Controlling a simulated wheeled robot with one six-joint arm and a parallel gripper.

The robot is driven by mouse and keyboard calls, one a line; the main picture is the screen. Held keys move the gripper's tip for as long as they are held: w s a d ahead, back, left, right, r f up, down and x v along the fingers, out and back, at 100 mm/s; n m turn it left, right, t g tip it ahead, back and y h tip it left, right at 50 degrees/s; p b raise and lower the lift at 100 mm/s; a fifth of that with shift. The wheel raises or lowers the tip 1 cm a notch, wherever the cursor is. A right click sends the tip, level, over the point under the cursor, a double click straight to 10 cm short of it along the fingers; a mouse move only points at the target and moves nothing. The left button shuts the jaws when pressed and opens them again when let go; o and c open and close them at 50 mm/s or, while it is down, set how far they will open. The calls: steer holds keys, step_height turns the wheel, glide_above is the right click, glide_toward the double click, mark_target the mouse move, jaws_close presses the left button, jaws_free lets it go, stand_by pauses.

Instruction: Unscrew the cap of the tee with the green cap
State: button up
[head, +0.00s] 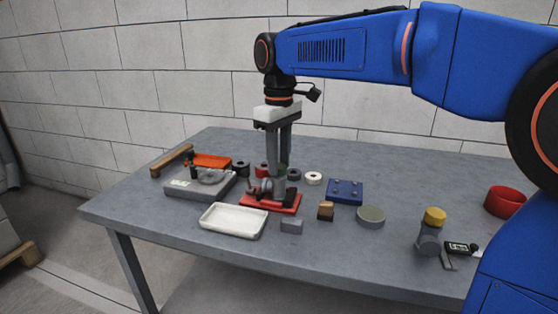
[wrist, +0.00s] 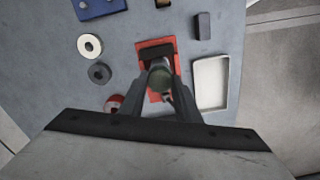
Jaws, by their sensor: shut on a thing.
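The tee (head: 277,187) stands in a red holder (head: 272,204) near the middle of the table. Its green cap (wrist: 160,80) is on top, between my fingers in the wrist view. In the head view the fingers mostly hide the cap. My gripper (head: 281,167) points straight down over the tee and is shut on the green cap. The red holder also shows in the wrist view (wrist: 155,45), under and around the tee. I cannot see the thread or tell how far the cap is turned.
A white tray (head: 233,221) and a grey block (head: 291,226) lie in front. A wooden block (head: 325,210), blue plate (head: 345,190) and round tin (head: 370,216) are to the right. A yellow-capped fitting (head: 433,220) stands further right. Rolls (head: 314,178) stand behind.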

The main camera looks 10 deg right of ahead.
steer(key=n, duration=0.4)
stand_by(0.3)
steer(key=n, duration=0.2)
steer(key=shift+n, duration=1.3)
steer(key=n, duration=0.4)
steer(key=shift+n, duration=0.3)
steer(key=shift+n, duration=0.3)
steer(key=n, duration=0.4)
